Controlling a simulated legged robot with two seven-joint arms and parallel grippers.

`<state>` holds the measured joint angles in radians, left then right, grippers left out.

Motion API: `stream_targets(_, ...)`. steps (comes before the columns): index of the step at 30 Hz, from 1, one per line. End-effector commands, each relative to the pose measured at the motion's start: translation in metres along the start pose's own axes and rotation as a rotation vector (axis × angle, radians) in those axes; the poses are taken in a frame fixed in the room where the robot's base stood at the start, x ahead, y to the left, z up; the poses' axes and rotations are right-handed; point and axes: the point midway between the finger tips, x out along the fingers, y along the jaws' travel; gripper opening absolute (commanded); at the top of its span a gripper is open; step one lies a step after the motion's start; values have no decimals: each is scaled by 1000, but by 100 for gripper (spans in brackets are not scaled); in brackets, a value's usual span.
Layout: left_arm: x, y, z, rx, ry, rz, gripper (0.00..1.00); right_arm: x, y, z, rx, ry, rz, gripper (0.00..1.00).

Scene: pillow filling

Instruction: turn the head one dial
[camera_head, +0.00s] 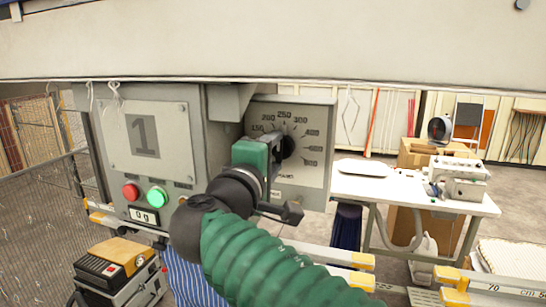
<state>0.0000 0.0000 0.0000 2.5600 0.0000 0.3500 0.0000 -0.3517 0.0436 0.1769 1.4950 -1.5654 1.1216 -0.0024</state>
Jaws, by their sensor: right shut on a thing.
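The head one dial (288,146) is a dark knob on a grey panel (315,168) with a printed scale of numbers around it. My right gripper (277,148), on a green ribbed arm, is at the dial and shut on it. The gripper hides the dial's left side and part of the panel. Left of it is a plate marked "1" (145,138), with a red button (131,191), a lit green button (156,196) and a display reading 0 g (144,215) below. My left gripper is not in view.
A pale beam (270,40) spans the top. A white table (400,190) with a sewing machine (460,178) stands at the right. A box-shaped device (115,268) sits at the lower left. Blue striped fabric (185,275) hangs below the machine.

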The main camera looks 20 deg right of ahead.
Motion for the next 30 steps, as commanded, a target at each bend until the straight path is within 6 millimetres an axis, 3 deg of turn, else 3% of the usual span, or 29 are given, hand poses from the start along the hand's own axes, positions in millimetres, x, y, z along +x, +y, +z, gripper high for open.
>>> stream_targets(1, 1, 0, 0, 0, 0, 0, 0, 0, -7, -1, -15, -1, -12, 7)
stream_targets(17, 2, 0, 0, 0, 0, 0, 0, 1, -7, -1, -39, -1, -12, 7)
stream_targets(18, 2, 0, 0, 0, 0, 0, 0, 1, -7, -1, -38, -1, -12, 51)
stream_targets(22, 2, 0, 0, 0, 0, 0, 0, 0, -6, -1, -37, -1, -10, 68)
stream_targets(30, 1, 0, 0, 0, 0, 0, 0, 0, -2, 0, -34, -1, -5, 69)
